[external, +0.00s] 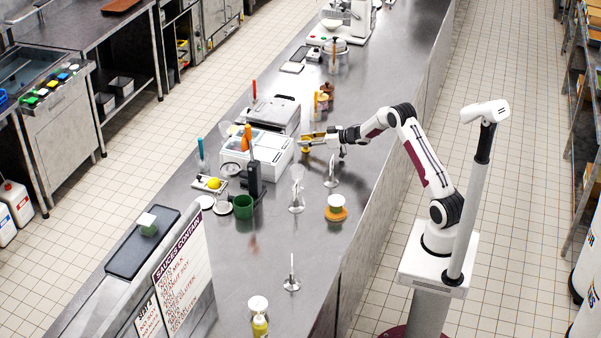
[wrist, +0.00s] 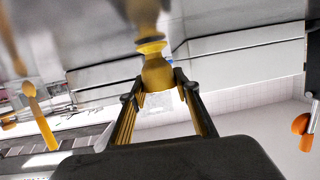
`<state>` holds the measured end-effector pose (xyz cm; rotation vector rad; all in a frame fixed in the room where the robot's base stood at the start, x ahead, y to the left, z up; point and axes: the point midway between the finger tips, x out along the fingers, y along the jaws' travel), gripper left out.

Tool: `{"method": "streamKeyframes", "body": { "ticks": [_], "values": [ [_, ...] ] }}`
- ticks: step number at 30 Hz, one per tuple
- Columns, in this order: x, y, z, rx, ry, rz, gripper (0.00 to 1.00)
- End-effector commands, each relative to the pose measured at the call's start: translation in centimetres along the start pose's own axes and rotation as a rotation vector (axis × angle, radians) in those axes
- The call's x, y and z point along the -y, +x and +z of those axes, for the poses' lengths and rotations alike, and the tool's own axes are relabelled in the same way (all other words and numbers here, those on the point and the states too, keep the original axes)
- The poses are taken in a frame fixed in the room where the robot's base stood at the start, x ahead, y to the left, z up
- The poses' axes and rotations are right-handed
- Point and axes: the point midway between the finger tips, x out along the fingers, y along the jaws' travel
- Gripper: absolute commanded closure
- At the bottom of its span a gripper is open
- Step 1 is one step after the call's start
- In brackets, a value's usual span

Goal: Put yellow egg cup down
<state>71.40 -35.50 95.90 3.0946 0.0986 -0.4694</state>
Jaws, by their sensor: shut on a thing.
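My gripper (external: 311,138) reaches from the right over the steel counter, beside the white box-shaped unit. In the wrist view my gripper (wrist: 157,88) has its two yellow-padded fingers on either side of the yellow egg cup (wrist: 157,72) and is shut on it. The egg cup's flared foot points to the top of the picture, close to its reflection in the shiny counter (wrist: 90,18). I cannot tell whether the foot touches the counter. In the external view the egg cup is small and partly hidden at my gripper.
The white unit (external: 268,165) stands just left of my gripper. An orange-based cup (external: 336,208) and a green cup (external: 243,207) stand nearer.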

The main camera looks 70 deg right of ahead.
Motion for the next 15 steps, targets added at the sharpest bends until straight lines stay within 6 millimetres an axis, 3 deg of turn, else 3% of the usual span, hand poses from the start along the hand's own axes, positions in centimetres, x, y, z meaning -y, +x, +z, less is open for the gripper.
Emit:
{"method": "streamKeyframes", "body": {
  "ticks": [13, 14, 15],
  "values": [
    [-0.01, 0.12, 0.31, -0.001, 0.0, 0.0, 0.94],
    [-0.01, 0.11, 0.29, -0.001, 0.0, 0.0, 0.61],
    [-0.01, 0.1, 0.28, -0.001, 0.0, 0.0, 0.52]
  ]
}}
